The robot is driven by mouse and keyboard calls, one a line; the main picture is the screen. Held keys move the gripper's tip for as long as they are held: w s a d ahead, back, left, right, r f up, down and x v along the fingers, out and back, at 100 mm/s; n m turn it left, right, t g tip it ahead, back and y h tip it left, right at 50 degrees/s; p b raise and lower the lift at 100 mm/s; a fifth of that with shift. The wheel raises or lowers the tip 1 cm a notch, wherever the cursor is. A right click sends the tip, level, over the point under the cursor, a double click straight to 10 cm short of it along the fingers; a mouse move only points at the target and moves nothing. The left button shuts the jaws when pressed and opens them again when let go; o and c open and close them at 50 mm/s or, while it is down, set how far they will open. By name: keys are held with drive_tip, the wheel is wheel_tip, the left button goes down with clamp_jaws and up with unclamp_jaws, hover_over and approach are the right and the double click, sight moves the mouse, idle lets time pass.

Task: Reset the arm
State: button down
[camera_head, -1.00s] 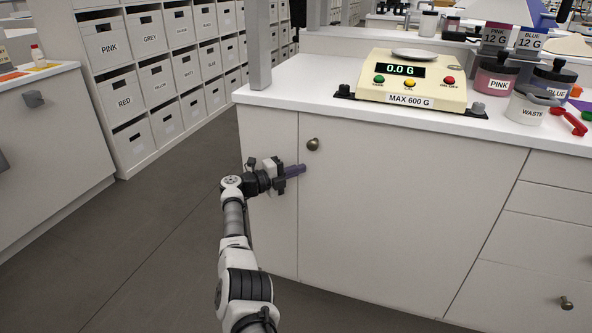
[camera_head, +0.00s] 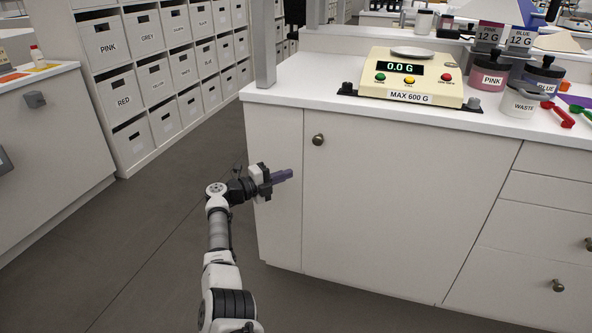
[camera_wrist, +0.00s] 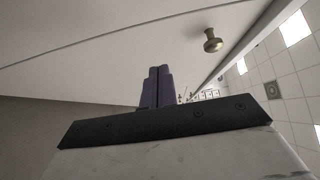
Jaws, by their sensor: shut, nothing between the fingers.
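My gripper (camera_head: 283,176) is in front of the white cabinet (camera_head: 400,205), below the counter edge and to the left of the round door knob (camera_head: 318,139). Its purple fingers point right and lie together with nothing between them. In the wrist view the two closed fingers (camera_wrist: 157,86) stand side by side in the middle, with the cabinet knob (camera_wrist: 212,41) to their upper right. My gripper appears apart from the knob. I cannot tell how close the fingertips are to the cabinet face.
The scale (camera_head: 412,77) on the counter reads 0.0 G. Jars marked PINK (camera_head: 489,77) and BLUE (camera_head: 541,78) and a WASTE cup (camera_head: 521,104) stand to its right. Labelled bins (camera_head: 122,90) fill shelves at the left. The floor (camera_head: 150,235) left of my arm is clear.

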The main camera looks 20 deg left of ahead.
drive_tip(key=v, duration=0.5)
drive_tip(key=shift+w+a, duration=0.1)
